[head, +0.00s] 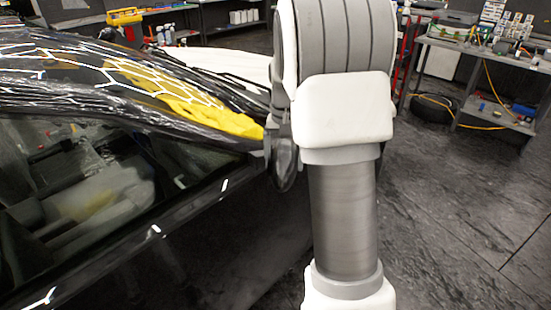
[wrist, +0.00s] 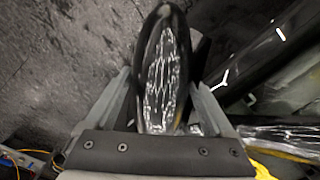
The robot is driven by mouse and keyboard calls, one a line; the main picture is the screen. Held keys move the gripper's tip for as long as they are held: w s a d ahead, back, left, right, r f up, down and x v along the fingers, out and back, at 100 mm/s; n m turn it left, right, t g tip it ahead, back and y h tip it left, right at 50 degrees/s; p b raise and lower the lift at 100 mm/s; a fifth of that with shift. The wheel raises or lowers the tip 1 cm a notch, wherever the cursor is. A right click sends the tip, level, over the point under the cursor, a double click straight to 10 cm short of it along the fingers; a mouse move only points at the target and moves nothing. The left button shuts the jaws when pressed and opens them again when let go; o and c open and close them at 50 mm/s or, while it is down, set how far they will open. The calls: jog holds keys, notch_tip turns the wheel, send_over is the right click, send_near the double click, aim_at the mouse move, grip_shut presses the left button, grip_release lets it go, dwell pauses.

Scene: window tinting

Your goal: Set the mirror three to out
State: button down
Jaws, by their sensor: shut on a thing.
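The black side mirror (head: 284,165) of the dark car (head: 150,235) shows in the head view at the front end of the side window, partly hidden behind my arm. I cannot tell from this view how far it is folded. In the wrist view the mirror's glossy rounded housing (wrist: 163,65) stands upright in the middle, with bright reflections on it. My gripper (wrist: 160,84) has one grey finger on each side of the housing and is shut on it. The gripper itself is hidden behind my arm in the head view.
A yellow cloth (head: 190,105) lies on the car by the windshield. A workbench (head: 480,50) with tools and bottles stands at the back right, with a tire (head: 434,107) beneath it. The dark floor (head: 450,220) to the right is clear.

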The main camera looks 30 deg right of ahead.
jog(key=d+n+p, duration=0.2)
jog(key=d+n, duration=0.8)
jog(key=n, duration=0.1)
jog(key=shift+s+d+p, duration=0.3)
jog(key=shift+d+p, duration=0.1)
jog(key=shift+r, duration=0.1)
grip_release()
jog(key=shift+d, duration=0.1)
notch_tip(320, 180, up, 17)
jog(key=shift+r+p, duration=0.2)
jog(key=shift+p, duration=0.25)
dwell(0.4)
